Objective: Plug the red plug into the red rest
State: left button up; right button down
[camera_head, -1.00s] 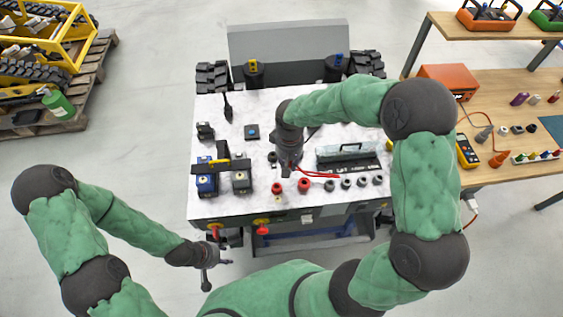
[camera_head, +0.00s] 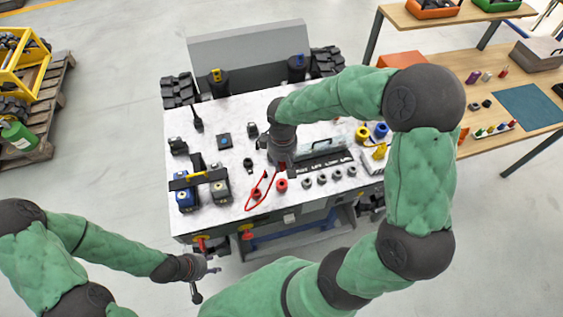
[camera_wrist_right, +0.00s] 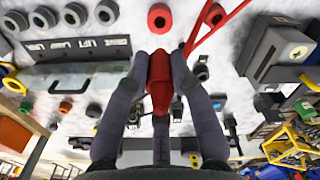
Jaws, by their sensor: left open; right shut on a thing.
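My right gripper (camera_head: 281,167) is shut on the red plug (camera_wrist_right: 160,82), which lies between its two fingers in the right wrist view. A red cable (camera_head: 266,188) hangs from it in a loop toward the front of the white carrier top (camera_head: 232,110). Two red ring-shaped sockets, one (camera_head: 282,185) and another to its left (camera_head: 256,194), sit near the front edge. Both also show above the plug in the wrist view. I cannot tell which is the red rest. The plug is apart from both. My left gripper (camera_head: 212,270) is open and empty, off the carrier's front.
Several grey sockets (camera_head: 322,179) stand in a row right of the red ones, behind them a labelled strip (camera_head: 322,163) and a clear-lidded case (camera_head: 322,146). Blue and grey boxes (camera_head: 186,200) stand at the left. A wooden workbench (camera_head: 500,85) is at the right.

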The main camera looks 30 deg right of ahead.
jog(key=shift+f+b, duration=2.15)
jog(key=shift+f, duration=0.7)
jog(key=shift+f+b, duration=1.75)
jog(key=shift+f, duration=0.55)
jog(key=c, duration=1)
grip_release()
jog(key=shift+r, duration=0.1)
notch_tip(320, 180, up, 10)
jog(key=shift+r, duration=0.9)
